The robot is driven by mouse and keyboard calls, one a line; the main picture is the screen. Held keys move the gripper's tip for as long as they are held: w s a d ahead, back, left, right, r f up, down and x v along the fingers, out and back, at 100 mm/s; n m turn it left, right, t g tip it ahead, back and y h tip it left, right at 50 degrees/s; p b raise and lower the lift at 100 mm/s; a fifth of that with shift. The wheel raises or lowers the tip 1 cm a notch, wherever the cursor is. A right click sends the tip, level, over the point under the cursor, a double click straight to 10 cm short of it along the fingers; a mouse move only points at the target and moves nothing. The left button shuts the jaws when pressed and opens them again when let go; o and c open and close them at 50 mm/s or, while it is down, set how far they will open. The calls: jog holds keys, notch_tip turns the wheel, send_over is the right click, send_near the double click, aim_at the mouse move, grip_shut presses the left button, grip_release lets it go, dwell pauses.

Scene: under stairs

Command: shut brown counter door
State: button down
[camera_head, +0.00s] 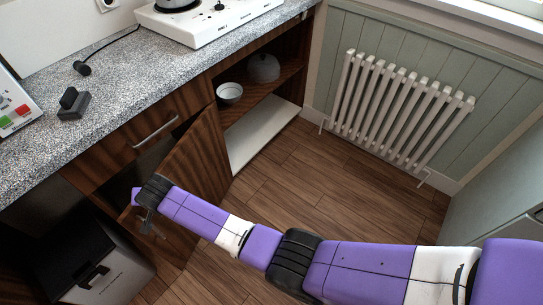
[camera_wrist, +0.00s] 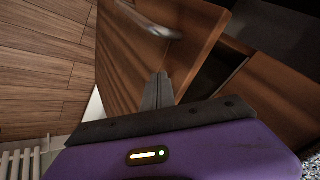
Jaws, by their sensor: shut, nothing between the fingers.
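The brown counter door (camera_head: 202,152) stands open below the counter, swung out over the floor. My arm crosses in front of it and hides part of it. In the wrist view, the wood-grain door panel (camera_wrist: 118,58) fills the middle, with a metal handle (camera_wrist: 152,22) near its edge. My gripper (camera_head: 146,220) is at the free-edge side of the door in the head view, low and close to the handle. In the wrist view, the fingers of my gripper (camera_wrist: 160,76) are together and empty, pointing at the panel just below the handle. I cannot tell whether they touch it.
A drawer front (camera_head: 135,140) sits under the speckled countertop (camera_head: 110,90). A dark bin (camera_head: 95,260) stands left of the door. Open shelves with a white bowl (camera_head: 229,93) are to the right. A radiator (camera_head: 400,105) is on the wall; wooden floor (camera_head: 300,180) lies clear between.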

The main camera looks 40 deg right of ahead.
jog(key=w+a+m+h+b, duration=0.1)
jog(key=w+a+m+b, duration=0.1)
jog(key=w+b, duration=0.5)
jog(key=shift+w+a+b, duration=0.3)
jog(key=shift+a+b, duration=0.2)
jog(key=shift+a, duration=0.15)
dwell(0.3)
